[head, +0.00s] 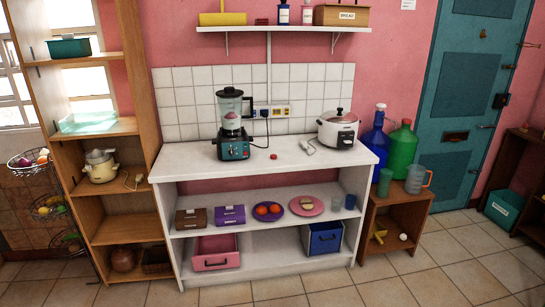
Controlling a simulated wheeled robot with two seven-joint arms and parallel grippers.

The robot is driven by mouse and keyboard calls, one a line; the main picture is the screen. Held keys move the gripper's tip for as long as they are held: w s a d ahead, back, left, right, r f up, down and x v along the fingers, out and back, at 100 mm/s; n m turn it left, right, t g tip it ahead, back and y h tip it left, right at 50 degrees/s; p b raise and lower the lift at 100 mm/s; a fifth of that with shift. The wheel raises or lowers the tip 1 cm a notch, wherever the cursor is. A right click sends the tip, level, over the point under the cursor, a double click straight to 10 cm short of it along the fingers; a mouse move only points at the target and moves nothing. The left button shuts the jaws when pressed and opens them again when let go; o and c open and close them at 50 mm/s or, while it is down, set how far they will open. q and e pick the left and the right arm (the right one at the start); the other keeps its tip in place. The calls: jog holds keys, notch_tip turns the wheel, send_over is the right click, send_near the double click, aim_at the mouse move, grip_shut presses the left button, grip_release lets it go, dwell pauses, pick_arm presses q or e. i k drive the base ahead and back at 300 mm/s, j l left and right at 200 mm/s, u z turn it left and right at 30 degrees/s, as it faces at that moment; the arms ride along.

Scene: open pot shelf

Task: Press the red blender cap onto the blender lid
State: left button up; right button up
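A small red piece (273,156), which looks like the blender cap, lies on the white counter to the right of the blender's base. The picture is too small to show the lid's opening. Neither of my grippers is in view.
The white counter (190,160) has free room at its left and front. A rice cooker (338,130) stands at the right, with a pale corded item (308,147) beside it. A wall shelf (290,29) hangs above. Tiled floor (400,290) lies clear in front.

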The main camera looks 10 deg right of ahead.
aim_at(229, 91)
jog(key=i+l+u, duration=0.1)
jog(key=i, duration=0.35)
jog(key=i+l+u, duration=0.15)
jog(key=i, duration=0.3)
jog(key=i+l+u, duration=0.1)
jog(key=i, duration=0.35)
jog(key=i+l+u, duration=0.15)
jog(key=i, duration=0.3)
jog(key=l, duration=0.1)
